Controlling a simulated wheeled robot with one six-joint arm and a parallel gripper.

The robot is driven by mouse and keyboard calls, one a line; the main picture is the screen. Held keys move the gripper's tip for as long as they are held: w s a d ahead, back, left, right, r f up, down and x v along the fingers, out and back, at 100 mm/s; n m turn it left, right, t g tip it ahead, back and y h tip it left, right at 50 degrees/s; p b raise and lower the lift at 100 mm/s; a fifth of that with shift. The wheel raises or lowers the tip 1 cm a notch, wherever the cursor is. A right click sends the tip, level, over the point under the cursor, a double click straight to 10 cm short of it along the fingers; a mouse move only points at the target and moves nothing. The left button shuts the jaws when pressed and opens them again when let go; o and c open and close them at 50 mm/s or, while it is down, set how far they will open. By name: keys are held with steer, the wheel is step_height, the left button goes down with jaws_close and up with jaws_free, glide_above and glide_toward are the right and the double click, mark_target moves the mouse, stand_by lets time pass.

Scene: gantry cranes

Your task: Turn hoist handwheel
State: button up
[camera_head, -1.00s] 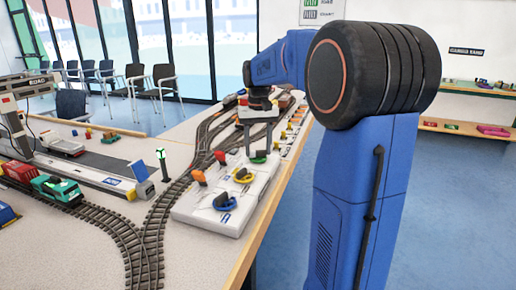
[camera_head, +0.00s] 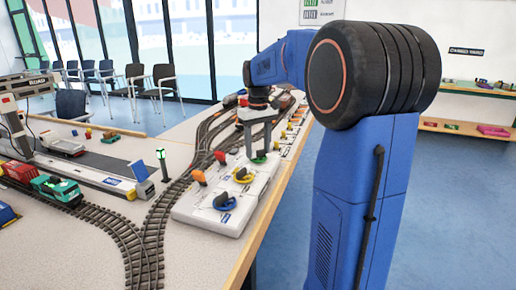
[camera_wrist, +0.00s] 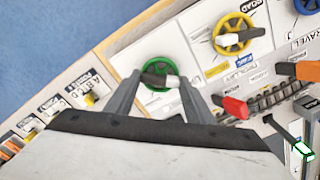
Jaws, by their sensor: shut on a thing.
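The green handwheel (camera_wrist: 171,53) lies on the white control panel (camera_head: 197,216), at the panel's far end in the head view. A dark bar with a pale end crosses its middle. My gripper (camera_wrist: 160,82) comes down over it, a finger on each side, and is shut on the handwheel at this bar. In the head view my gripper (camera_head: 259,148) stands upright over the wheel and partly hides it. A yellow handwheel (camera_wrist: 233,33) and a blue handwheel (camera_head: 224,202) sit on the same panel. I cannot read a label for the green wheel.
A red lever (camera_wrist: 235,106) and an orange lever (camera_head: 199,177) stand close beside the wheels. Curved track (camera_head: 160,215) runs left of the panel, with a lit green signal post (camera_head: 162,160). The wooden table edge (camera_head: 258,232) is close on the right.

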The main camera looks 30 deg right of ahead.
steer(key=o, duration=1.1)
steer(key=shift+c, duration=0.2)
steer(key=shift+r, duration=0.15)
step_height(320, 180, up, 17)
